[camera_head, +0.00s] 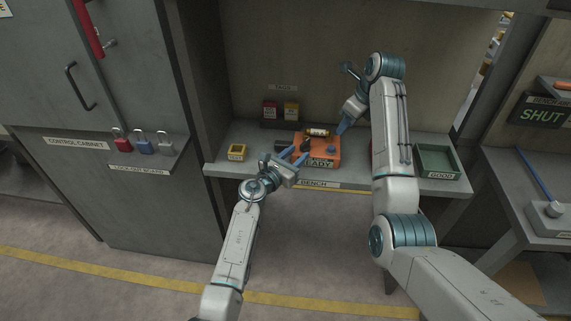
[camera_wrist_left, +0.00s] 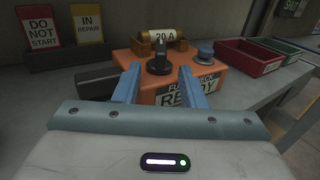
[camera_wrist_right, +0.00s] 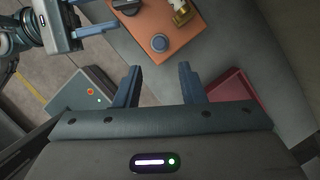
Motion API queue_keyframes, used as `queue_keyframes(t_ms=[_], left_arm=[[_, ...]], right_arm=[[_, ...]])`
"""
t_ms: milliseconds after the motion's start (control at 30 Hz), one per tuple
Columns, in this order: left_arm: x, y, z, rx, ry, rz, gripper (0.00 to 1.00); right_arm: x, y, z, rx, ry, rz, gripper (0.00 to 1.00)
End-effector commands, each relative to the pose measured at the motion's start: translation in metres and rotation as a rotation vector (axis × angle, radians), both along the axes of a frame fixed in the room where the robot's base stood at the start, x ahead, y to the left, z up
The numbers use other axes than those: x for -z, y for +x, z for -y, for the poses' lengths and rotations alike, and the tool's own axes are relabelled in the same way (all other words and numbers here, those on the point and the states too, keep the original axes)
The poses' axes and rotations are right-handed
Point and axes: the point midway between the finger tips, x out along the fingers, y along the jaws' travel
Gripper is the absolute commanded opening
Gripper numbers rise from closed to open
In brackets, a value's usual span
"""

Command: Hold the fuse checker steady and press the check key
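The fuse checker (camera_head: 324,157) is an orange box on the bench, with a READY label on its front. It also shows in the left wrist view (camera_wrist_left: 150,92). A 20 A fuse (camera_wrist_left: 158,35) lies in a holder at its back. My left gripper (camera_head: 291,155) is open and empty at the checker's front left.
A green GOOD bin (camera_head: 437,158) stands at the right of the bench, beside a red bin (camera_wrist_left: 248,60) mostly hidden by my right arm in the head view. Two tags (camera_head: 280,111) stand behind. A yellow block (camera_head: 237,152) sits at the left end.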

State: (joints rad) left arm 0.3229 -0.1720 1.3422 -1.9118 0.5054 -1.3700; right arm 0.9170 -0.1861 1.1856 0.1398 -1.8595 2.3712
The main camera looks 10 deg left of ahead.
Motion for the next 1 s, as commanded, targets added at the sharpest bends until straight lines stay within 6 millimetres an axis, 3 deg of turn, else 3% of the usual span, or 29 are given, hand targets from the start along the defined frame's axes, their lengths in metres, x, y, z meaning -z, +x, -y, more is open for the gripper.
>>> queue_keyframes(t_ms=[200, 533, 700, 833, 1000], left_arm=[[0.0, 0.017, 0.01, 0.0, 0.0, -0.001, 0.37], [0.0, 0.02, 0.011, 0.0, -0.001, -0.001, 0.37], [0.0, 0.02, 0.011, 0.0, -0.001, -0.001, 0.04], [0.0, 0.02, 0.011, 0.0, -0.001, -0.001, 0.0], [0.001, 0.02, 0.011, 0.0, -0.001, -0.001, 0.0]], right_arm=[[0.0, 0.0, 0.0, 0.0, 0.0, 0.0, 0.36], [0.0, 0.0, 0.0, 0.0, 0.0, 0.0, 0.36], [0.0, 0.0, 0.0, 0.0, 0.0, 0.0, 0.36], [0.0, 0.0, 0.0, 0.0, 0.0, 0.0, 0.36], [0.0, 0.0, 0.0, 0.0, 0.0, 0.0, 0.05]])
